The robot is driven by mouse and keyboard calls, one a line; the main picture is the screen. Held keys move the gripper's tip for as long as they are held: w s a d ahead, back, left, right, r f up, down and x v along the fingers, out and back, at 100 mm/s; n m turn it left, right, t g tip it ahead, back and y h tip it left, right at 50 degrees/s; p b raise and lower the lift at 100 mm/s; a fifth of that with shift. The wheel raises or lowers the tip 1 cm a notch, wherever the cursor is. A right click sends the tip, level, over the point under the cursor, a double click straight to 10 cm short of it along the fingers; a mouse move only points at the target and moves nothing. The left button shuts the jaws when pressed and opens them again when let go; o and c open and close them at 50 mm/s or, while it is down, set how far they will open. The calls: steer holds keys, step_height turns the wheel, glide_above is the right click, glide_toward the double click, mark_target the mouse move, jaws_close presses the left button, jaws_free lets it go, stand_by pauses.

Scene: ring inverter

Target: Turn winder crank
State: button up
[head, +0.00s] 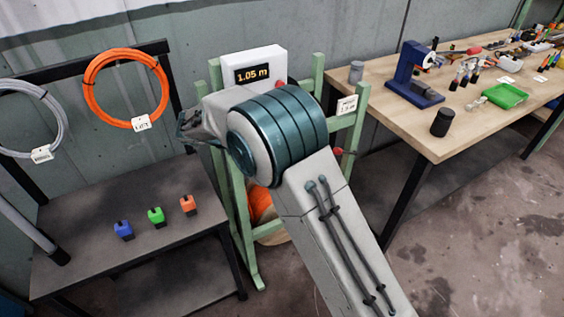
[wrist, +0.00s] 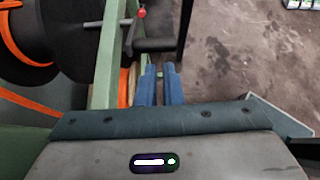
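The winder is a green frame (head: 240,215) with a white display box (head: 265,60) reading 1.05 m. In the wrist view, a dark crank handle (wrist: 157,45) lies crosswise at the frame's green post, below a small red knob (wrist: 141,13). My gripper (wrist: 160,70) points at the handle with two blue fingers, a narrow gap between them. The fingertips are just short of the handle, and nothing shows held between them. In the head view my arm hides the gripper and much of the winder.
A dark reel with orange cable (wrist: 22,35) is left of the handle. A black table (head: 85,210) with blue, green and orange pieces stands left of the winder, under hanging cable coils (head: 88,82). A wooden workbench (head: 400,125) stands right.

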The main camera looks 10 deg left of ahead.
steer(key=s+f+n+t+h+b, duration=0.1)
steer(key=f+b, duration=0.2)
steer(key=f, duration=0.1)
steer(key=s+d+f+n+t+h+b, duration=0.1)
steer(key=f+b, duration=0.3)
steer(key=s+d+f+n+t+h+b, duration=0.1)
steer(key=f+t+b, duration=0.1)
steer(key=f+b, duration=0.2)
steer(key=shift+f, duration=0.1)
jaws_close()
steer(key=s+d+f+n+t+h+b, duration=0.1)
steer(key=s+f+n+t+b, duration=0.65)
steer(key=b, duration=0.75)
steer(key=w+d+r+m+t+b, duration=0.1)
steer(key=w+d+r+b, duration=0.3)
steer(key=w+r, duration=0.5)
steer(key=shift+w+d+r, duration=0.25)
steer(key=shift+w+d, duration=0.15)
steer(key=shift+w, duration=0.8)
steer(key=shift+r, duration=0.1)
steer(key=shift+r+m+p, duration=0.3)
steer(key=shift+m+p, duration=0.05)
steer(key=shift+p, duration=0.6)
